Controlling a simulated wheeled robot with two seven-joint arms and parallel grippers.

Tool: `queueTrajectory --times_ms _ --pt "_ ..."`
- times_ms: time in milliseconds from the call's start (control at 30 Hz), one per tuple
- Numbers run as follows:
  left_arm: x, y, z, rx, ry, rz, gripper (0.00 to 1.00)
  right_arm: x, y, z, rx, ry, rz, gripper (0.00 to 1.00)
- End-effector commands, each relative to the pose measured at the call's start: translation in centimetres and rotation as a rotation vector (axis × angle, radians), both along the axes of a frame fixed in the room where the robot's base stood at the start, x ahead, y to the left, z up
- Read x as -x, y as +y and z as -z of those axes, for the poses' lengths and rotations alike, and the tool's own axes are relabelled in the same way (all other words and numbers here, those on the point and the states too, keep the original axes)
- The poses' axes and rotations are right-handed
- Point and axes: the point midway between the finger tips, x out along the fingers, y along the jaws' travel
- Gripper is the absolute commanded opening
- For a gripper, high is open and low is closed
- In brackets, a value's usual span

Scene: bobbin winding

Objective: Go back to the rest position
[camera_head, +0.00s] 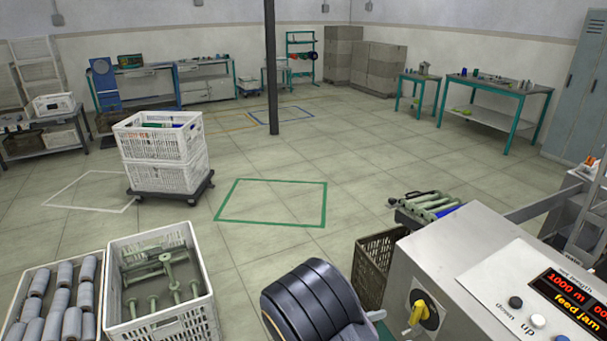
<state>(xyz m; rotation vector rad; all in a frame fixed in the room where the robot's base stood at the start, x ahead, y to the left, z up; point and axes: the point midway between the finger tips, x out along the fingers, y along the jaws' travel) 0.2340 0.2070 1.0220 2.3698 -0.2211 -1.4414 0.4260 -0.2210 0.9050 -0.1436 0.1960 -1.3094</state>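Neither of my grippers can be made out in the head view. A dark, ribbed, rounded shape (315,302) with a tan edge stands at the bottom middle, and I cannot tell for sure what it is. The winding machine (450,262) fills the lower right. Its panel has a yellow rotary switch (420,313), buttons and a display (572,296) reading "1000 m" and "feed jam". Several green bobbins (430,205) lie at its far left end.
A white crate (205,270) of green bobbins and a crate of grey-white spools (60,300) stand at lower left. A brown crate (375,262) stands beside the machine. Stacked white crates (165,175) sit on a dolly. A post (271,70) rises mid-room. The green floor square (272,203) is empty.

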Motion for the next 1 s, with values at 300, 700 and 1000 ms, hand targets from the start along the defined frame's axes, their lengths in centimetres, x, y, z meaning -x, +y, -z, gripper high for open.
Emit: queueTrajectory --times_ms 300,700,1000 --pt "0.0 0.0 0.0 0.0 0.0 0.0 0.69 8.5 -4.5 -0.7 -0.617 -0.23 0.554 0.82" --pt "0.0 0.0 0.0 0.0 0.0 0.0 0.69 16.5 -1.7 -5.0 -1.345 -0.744 1.256 0.82" --pt "0.0 0.0 0.0 0.0 0.0 0.0 0.69 18.8 0.8 -9.9 -1.756 -1.193 1.623 0.82"
